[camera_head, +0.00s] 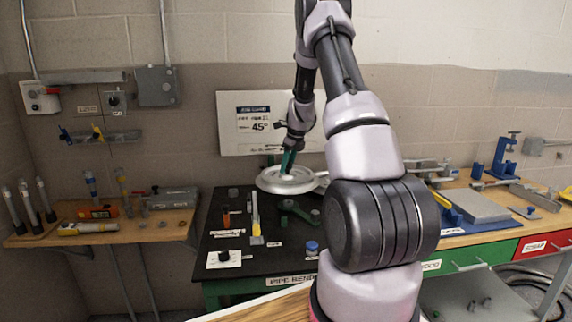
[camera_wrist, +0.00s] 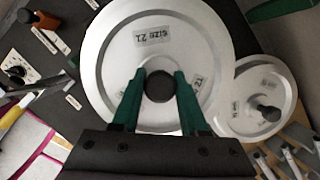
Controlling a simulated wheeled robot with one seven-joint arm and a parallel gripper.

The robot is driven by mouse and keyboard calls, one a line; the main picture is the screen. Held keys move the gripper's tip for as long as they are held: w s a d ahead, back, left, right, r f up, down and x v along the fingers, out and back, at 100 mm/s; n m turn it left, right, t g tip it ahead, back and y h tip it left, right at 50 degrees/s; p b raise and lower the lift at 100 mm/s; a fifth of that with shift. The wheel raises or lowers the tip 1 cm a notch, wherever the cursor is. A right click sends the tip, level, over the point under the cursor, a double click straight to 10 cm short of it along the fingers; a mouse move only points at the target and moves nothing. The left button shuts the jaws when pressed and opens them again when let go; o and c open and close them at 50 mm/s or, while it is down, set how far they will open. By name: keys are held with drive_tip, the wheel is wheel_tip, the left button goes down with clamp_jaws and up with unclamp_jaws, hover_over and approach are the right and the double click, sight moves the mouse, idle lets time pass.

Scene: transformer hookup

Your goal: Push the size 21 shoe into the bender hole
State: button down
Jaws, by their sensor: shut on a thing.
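The size 21 shoe (camera_wrist: 112,66) is a large silver disc with a "size 21" label and a dark round centre. In the head view the shoe (camera_head: 272,182) is level over the back of the black pipe bender table (camera_head: 222,270). My gripper (camera_wrist: 161,75) has its green fingers shut on the middle of the shoe, one on each side of the dark centre. In the head view my gripper (camera_head: 289,162) points down onto the shoe. The bender hole is not visible, and I cannot tell whether the shoe is seated. A smaller silver disc (camera_wrist: 245,92) with a dark knob lies right beside it.
A yellow-handled tool (camera_head: 255,215), an orange-and-black item (camera_head: 226,217) and a green part (camera_head: 300,210) are on the black table. A sign reading 45° (camera_head: 240,140) is behind the shoe. My arm hides the table's right side.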

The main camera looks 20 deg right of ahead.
sight(288, 173)
drive_tip(key=shift+s+d, duration=0.1)
drive_tip(key=shift+d, duration=0.1)
drive_tip(key=shift+f, duration=3)
drive_tip(key=shift+f, duration=1.5)
drive_tip(key=shift+c, duration=1.8)
unclamp_jaws()
drive_tip(key=shift+r, duration=2.45)
